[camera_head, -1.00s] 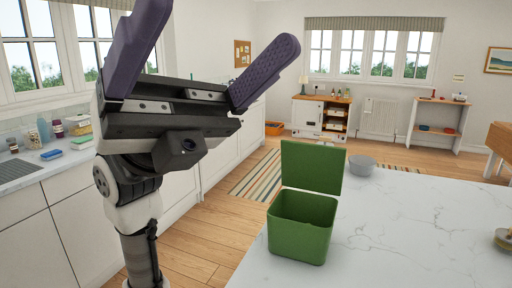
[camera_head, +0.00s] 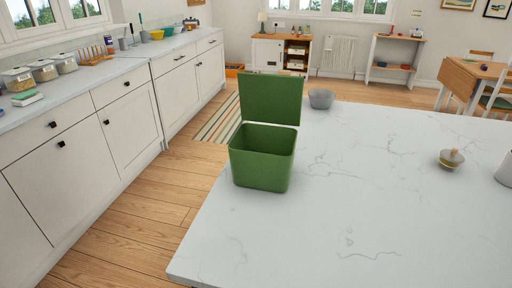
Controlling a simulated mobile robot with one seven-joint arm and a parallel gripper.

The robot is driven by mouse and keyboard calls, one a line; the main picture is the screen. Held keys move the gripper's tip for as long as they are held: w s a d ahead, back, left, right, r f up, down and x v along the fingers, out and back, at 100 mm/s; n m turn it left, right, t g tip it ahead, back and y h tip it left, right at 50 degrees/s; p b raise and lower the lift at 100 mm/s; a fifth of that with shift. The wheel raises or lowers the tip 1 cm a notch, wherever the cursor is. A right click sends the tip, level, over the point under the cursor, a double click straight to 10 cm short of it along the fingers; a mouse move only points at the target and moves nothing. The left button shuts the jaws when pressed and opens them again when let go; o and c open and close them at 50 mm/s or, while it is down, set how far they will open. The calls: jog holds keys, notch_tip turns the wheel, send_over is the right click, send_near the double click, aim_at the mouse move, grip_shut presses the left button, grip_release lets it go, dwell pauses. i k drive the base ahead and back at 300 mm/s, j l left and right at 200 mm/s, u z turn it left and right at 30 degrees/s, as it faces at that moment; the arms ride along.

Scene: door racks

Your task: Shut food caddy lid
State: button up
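The green food caddy (camera_head: 262,168) stands upright on the white marble worktop, near its left edge. Its green lid (camera_head: 270,98) is open and stands up at the back of the caddy. The open top shows the dark green inside, and I see nothing in it. My gripper is out of view now.
A grey bowl (camera_head: 321,98) stands behind the caddy to the right. A small lidded dish (camera_head: 451,159) and part of a pale vessel (camera_head: 506,170) stand on the right. The worktop (camera_head: 330,225) in front of the caddy is clear. Wooden floor lies to the left, before white cabinets.

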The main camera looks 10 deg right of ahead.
aim_at(267, 98)
jog(key=j+u, duration=0.1)
jog(key=u, duration=2.7)
jog(key=i+z, duration=0.2)
jog(key=i, duration=0.3)
jog(key=i+j+z, duration=0.2)
jog(key=i, duration=0.25)
jog(key=i+l+z, duration=0.1)
jog(key=i+z, duration=1.3)
jog(key=z, duration=0.2)
jog(key=i+z, duration=0.35)
jog(key=i+l+z, duration=0.1)
jog(key=i+z, duration=0.7)
jog(key=i, duration=1.3)
